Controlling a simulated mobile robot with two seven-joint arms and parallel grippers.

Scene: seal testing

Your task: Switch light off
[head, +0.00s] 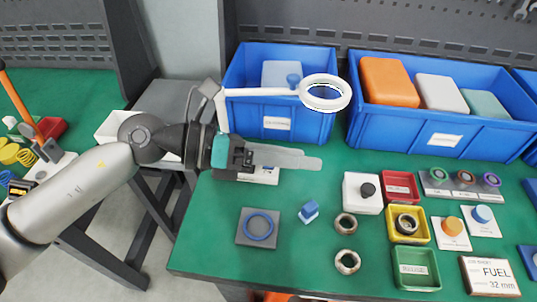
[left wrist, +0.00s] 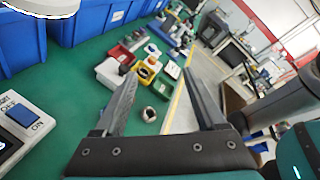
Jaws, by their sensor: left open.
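A white ring lamp (head: 338,100) on a white arm hangs over the left blue bin, and part of its ring shows at the top left of the left wrist view (left wrist: 55,8). A white switch box with a blue rocker (left wrist: 24,115) and ON/OFF lettering sits on the green table at the left of the left wrist view. In the head view the switch box (head: 268,179) is mostly hidden under my left gripper. My left gripper (head: 318,160) is open and empty above the box, its fingers pointing right; both spread fingers show in the left wrist view (left wrist: 160,76).
Blue bins (head: 441,125) line the back of the green table. A grey plate with a blue ring (head: 257,228), a small blue block (head: 309,211) and metal rings (head: 346,223) lie in front of the gripper. Coloured trays (head: 416,268) and button boxes stand to the right.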

